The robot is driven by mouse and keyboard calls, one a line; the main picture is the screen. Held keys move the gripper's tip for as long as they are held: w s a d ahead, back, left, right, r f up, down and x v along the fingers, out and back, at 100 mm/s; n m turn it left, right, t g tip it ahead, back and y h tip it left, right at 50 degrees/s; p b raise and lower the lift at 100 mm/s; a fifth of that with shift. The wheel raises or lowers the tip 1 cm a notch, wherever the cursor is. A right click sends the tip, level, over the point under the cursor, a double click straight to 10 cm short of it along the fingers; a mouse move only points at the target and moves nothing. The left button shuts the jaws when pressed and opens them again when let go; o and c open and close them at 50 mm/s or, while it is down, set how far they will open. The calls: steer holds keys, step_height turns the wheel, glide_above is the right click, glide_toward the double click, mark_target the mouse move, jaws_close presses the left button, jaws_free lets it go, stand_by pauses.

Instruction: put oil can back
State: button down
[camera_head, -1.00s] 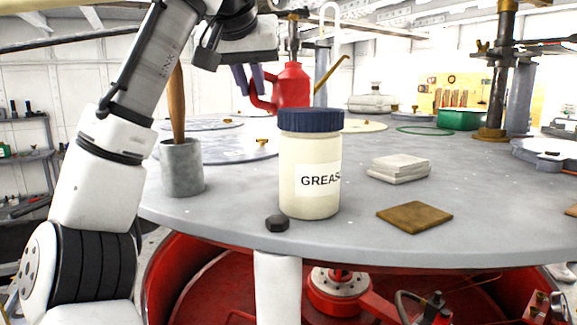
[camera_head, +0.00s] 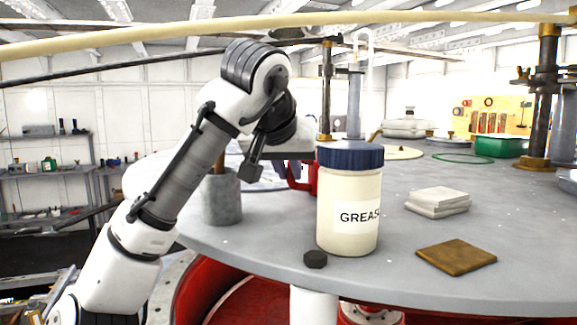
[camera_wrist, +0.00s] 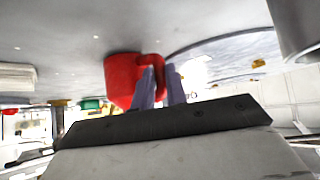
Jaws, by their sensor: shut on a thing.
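The red oil can (camera_head: 303,181) shows only in part in the head view, behind the grease jar, just above or on the grey round table (camera_head: 420,285). The jar hides most of its body. In the wrist view the oil can (camera_wrist: 122,80) appears with its looped handle towards me. My gripper (camera_head: 288,169) is shut on the handle; its two fingers (camera_wrist: 161,75) show at the handle in the wrist view. I cannot tell whether the can's base touches the tabletop.
The cream grease jar (camera_head: 347,215) with a blue lid stands close in front of the can. A grey cup (camera_head: 222,198) stands left of it. A black nut (camera_head: 315,259), a brown square pad (camera_head: 456,255) and stacked pale blocks (camera_head: 437,201) lie nearby. A brass-footed post (camera_head: 543,100) stands right.

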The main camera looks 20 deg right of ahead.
steer(key=c, duration=1.4)
jaws_free()
steer(key=shift+f, duration=0.15)
steer(key=shift+s+f, duration=0.1)
steer(key=shift+f, duration=0.1)
steer(key=b+v, duration=0.4)
steer(key=v, duration=0.9)
steer(key=shift+s+r, duration=0.25)
steer(key=shift+a, duration=0.15)
